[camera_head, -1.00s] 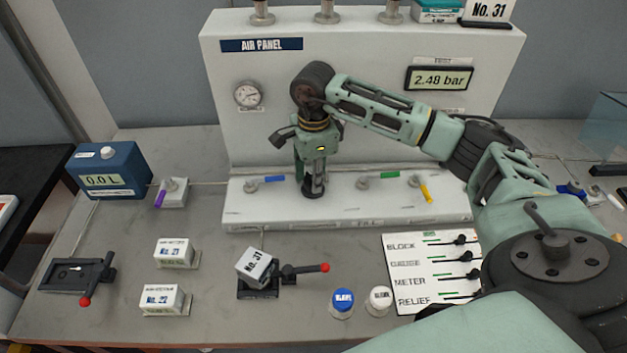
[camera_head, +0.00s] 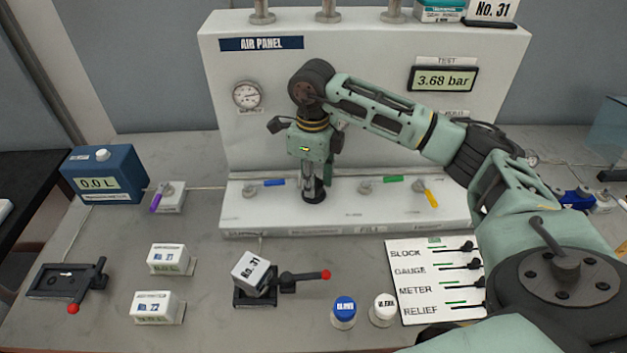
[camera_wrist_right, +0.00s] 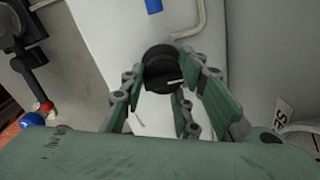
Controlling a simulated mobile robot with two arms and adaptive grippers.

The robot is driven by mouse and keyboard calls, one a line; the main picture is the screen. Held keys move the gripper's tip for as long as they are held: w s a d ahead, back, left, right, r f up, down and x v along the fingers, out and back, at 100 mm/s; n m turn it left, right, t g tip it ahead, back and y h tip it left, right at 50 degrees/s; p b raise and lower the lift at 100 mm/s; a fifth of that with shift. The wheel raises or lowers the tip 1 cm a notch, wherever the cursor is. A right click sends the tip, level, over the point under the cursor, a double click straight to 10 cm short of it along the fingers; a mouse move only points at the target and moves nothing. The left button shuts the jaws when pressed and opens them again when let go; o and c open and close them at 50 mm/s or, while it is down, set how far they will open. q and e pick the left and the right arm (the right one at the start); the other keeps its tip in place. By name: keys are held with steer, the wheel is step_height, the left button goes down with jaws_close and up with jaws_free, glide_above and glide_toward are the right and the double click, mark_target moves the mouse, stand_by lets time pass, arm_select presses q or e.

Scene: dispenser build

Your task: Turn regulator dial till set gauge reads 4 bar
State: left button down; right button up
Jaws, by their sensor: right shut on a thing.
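The regulator dial, a black round knob (camera_wrist_right: 163,70), sits on the white ledge of the air panel (camera_head: 350,215). My right gripper (camera_head: 314,188) points down from above and is shut on the dial; its green fingers are around the knob in the right wrist view (camera_wrist_right: 172,85). In the head view the dial (camera_head: 314,196) is partly hidden by the fingers. A digital display (camera_head: 443,79) at the panel's upper right reads 3.68 bar. A round needle gauge (camera_head: 247,95) is at the panel's left; its reading is too small to tell. My left gripper is not in view.
Valves with blue (camera_head: 274,183), green (camera_head: 393,179) and yellow (camera_head: 431,196) handles flank the dial. A blue meter box (camera_head: 104,175) stands at left. A toggle clamp (camera_head: 285,281) with a No. 31 block, two caps and a lever board (camera_head: 437,284) occupy the front.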

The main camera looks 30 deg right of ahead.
steer(key=shift+s+a+f, duration=0.2)
steer(key=shift+s+f, duration=0.05)
steer(key=shift+f, duration=0.05)
steer(key=o, duration=0.8)
steer(key=shift+c, duration=0.2)
steer(key=shift+o, duration=1.2)
steer(key=shift+a+r, duration=0.1)
steer(key=shift+r, duration=0.05)
steer(key=shift+w+r, duration=0.1)
steer(key=shift+r, duration=0.05)
steer(key=shift+r, duration=0.15)
step_height(320, 180, up, 12)
steer(key=shift+f, duration=0.2)
